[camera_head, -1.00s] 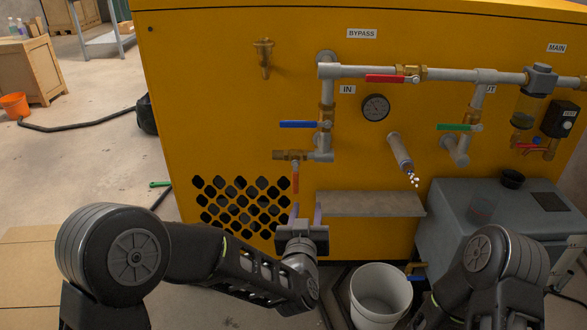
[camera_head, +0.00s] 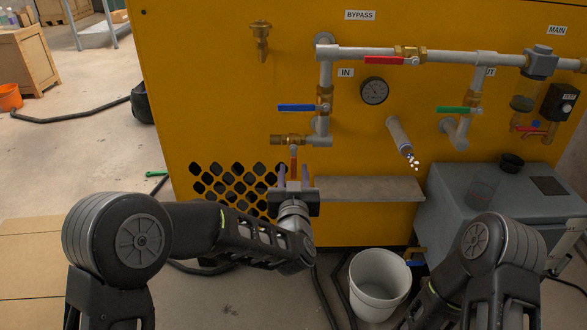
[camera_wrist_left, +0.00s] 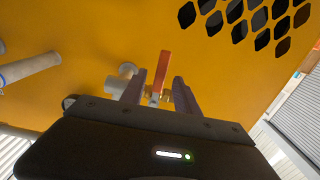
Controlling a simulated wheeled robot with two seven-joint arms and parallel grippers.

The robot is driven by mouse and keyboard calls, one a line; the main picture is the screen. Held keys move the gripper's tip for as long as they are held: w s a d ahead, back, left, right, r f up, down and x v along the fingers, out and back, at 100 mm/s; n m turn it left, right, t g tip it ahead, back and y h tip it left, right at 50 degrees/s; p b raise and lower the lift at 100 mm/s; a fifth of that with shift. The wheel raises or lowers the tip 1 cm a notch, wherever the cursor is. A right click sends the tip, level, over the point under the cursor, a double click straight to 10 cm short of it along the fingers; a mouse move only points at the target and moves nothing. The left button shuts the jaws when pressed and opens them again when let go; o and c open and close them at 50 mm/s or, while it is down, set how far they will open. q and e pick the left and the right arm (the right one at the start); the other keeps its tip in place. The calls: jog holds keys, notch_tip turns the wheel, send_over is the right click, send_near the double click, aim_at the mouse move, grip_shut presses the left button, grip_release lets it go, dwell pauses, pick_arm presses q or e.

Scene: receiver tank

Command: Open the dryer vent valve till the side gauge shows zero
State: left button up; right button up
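A small brass valve (camera_head: 288,140) with a red lever (camera_head: 293,158) hanging down sits at the lower left end of the pipework on the yellow panel. I cannot tell whether it is the dryer vent valve; no label shows by it. A round gauge (camera_head: 374,91) is on the panel; its reading is too small to tell. My left gripper (camera_head: 293,172) is open just below the red lever, fingers pointing up at the panel. In the left wrist view the lever (camera_wrist_left: 162,70) appears between the two spread fingers (camera_wrist_left: 160,88), with no grip on it. My right gripper is out of view.
A blue-handled valve (camera_head: 297,107), a red bypass handle (camera_head: 384,60) and a green handle (camera_head: 459,110) are on the pipes above. A grey shelf (camera_head: 368,189) juts out right of my left gripper. A white bucket (camera_head: 379,284) stands on the floor below.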

aim_at(293, 167)
pick_arm(q)
jog(key=shift+w+b, duration=0.3)
jog(key=shift+w, duration=1.35)
jog(key=shift+c, duration=0.4)
grip_shut()
